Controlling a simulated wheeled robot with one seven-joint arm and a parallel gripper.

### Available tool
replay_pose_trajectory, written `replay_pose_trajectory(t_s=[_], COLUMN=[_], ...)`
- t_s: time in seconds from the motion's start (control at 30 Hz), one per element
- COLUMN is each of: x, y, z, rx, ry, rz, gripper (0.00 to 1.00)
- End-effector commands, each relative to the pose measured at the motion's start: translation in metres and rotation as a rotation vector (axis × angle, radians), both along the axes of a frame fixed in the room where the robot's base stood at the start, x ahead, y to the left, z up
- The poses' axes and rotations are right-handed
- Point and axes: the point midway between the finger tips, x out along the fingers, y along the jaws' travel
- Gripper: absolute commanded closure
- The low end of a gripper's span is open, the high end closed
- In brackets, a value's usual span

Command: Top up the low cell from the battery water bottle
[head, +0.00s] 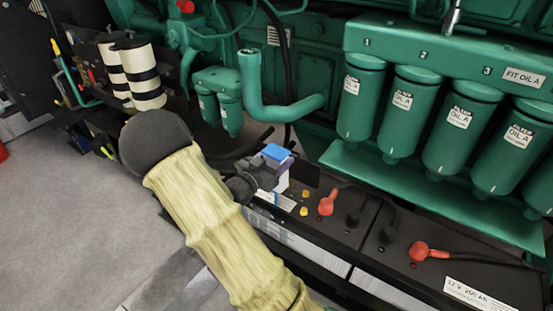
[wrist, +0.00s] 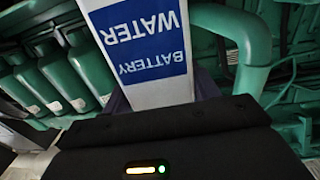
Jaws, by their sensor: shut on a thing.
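My gripper (head: 262,172) is shut on the battery water bottle (head: 282,184), a white bottle with blue at its upper part. In the wrist view the bottle (wrist: 150,98) shows its blue BATTERY WATER label, upside down in that picture. My gripper holds it over the left end of the near battery (head: 340,230). Two yellow caps (head: 304,211) show on the battery top just right of the bottle. My gripper and the bottle hide the battery top to their left. The bottle's spout and the low cell cannot be made out.
A red terminal cover (head: 326,203) and a black one (head: 354,217) stand close right of the caps. Another red terminal (head: 420,251) with a cable is farther right. Green oil filters (head: 450,125) and a green pipe (head: 270,105) rise behind. Open floor (head: 80,220) lies left.

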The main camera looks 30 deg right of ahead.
Motion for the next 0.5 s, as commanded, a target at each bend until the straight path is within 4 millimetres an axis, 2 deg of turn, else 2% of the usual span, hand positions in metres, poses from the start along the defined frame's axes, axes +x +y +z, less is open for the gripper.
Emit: replay_pose_trajectory(t_s=[0.5], x=[0.012], y=[-0.039], z=[-0.001], rx=[-0.003], ry=[-0.003], rz=[-0.011], gripper=[0.67])
